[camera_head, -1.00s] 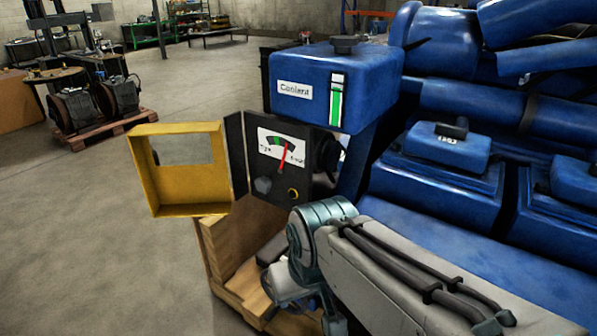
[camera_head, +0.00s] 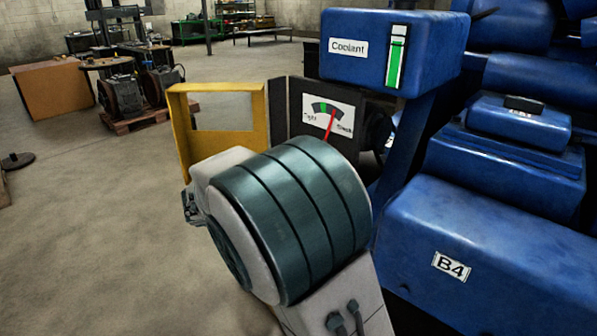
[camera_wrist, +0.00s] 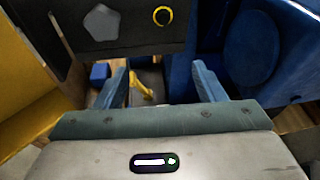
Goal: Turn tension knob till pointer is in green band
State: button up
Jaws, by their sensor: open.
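The gauge (camera_head: 328,116) is a white dial on a dark panel in the head view. Its red pointer (camera_head: 330,126) leans right toward the "Slack" side, right of the small green band (camera_head: 323,108). The tension knob, apparently the grey faceted one (camera_wrist: 101,22), is on the dark panel at the top of the wrist view. A yellow ring (camera_wrist: 162,15) is to its right. In the head view my arm hides both. My gripper (camera_wrist: 162,85) is open and empty, its fingers below the panel in the picture and apart from the knob.
A yellow open-framed cover (camera_head: 178,130) stands left of the panel. The blue coolant tank (camera_head: 362,72) is above it, and blue engine parts (camera_head: 470,250) fill the right. A yellow piece (camera_wrist: 141,86) and blue block (camera_wrist: 99,73) show below the panel. Open floor is at left.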

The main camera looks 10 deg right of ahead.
jog(key=w+a+n+t+h, duration=0.1)
jog(key=w+a+n+t, duration=0.25)
jog(key=a, duration=0.25)
jog(key=x, duration=1.3)
jog(key=shift+r+n, duration=0.35)
jog(key=shift+r, duration=0.2)
jog(key=shift+c, duration=0.3)
jog(key=c, duration=0.9)
